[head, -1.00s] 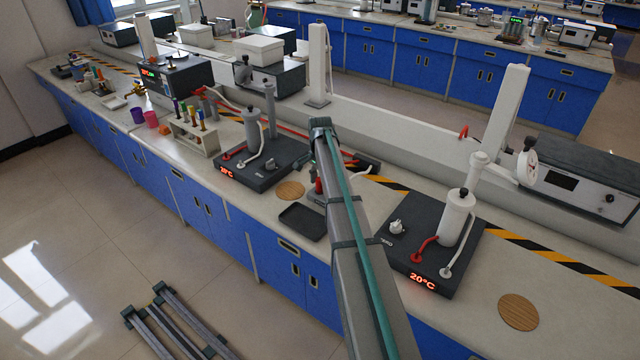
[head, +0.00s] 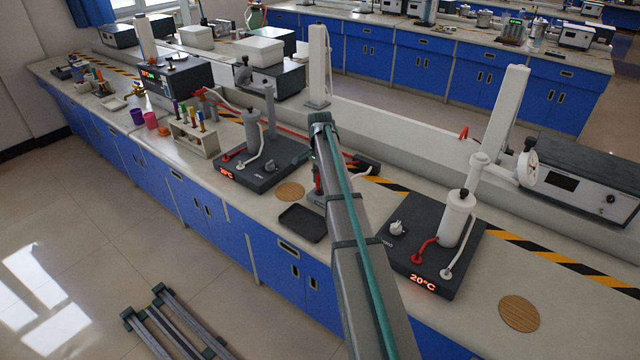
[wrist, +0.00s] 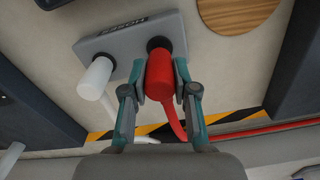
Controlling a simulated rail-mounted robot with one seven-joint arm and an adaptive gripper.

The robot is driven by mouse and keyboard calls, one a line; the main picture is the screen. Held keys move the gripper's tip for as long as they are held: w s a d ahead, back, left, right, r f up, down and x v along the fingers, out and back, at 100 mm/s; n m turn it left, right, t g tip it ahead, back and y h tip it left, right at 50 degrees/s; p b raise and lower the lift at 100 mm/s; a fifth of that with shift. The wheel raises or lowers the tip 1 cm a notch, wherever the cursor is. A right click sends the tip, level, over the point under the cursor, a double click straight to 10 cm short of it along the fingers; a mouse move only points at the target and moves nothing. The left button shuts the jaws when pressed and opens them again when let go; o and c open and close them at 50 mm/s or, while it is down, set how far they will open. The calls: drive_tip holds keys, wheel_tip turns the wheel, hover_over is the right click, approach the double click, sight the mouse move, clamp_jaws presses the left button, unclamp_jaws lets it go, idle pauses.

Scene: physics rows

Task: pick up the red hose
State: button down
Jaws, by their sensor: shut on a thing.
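The red hose shows its thick end (wrist: 160,78) in the wrist view, close to a dark round socket on a grey block (wrist: 125,42). My gripper (wrist: 161,88) is shut on this red end, with one finger on each side. A thinner red length curves down from it behind my right finger. In the head view, a red upright piece (head: 318,180) shows just left of my arm, by the small grey block. My gripper's fingers are hidden there behind the arm. I cannot tell whether the red end still touches the socket.
A white hose end (wrist: 95,80) sits at the same grey block, left of my gripper. Dark heater units (head: 262,165) stand on both sides in the head view. A black tray (head: 302,222) and a round wooden pad (head: 289,192) lie on the bench nearby.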

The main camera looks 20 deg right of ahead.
drive_tip(key=s+a+r, duration=0.4)
drive_tip(key=s+r, duration=0.9)
drive_tip(key=r, duration=0.2)
drive_tip(key=shift+s+r, duration=0.25)
drive_tip(key=shift+r, duration=0.05)
idle(0.4)
idle(0.4)
drive_tip(key=shift+r+p, duration=0.2)
drive_tip(key=shift+p, duration=0.3)
drive_tip(key=shift+f+p, duration=0.1)
drive_tip(key=shift+p, duration=0.3)
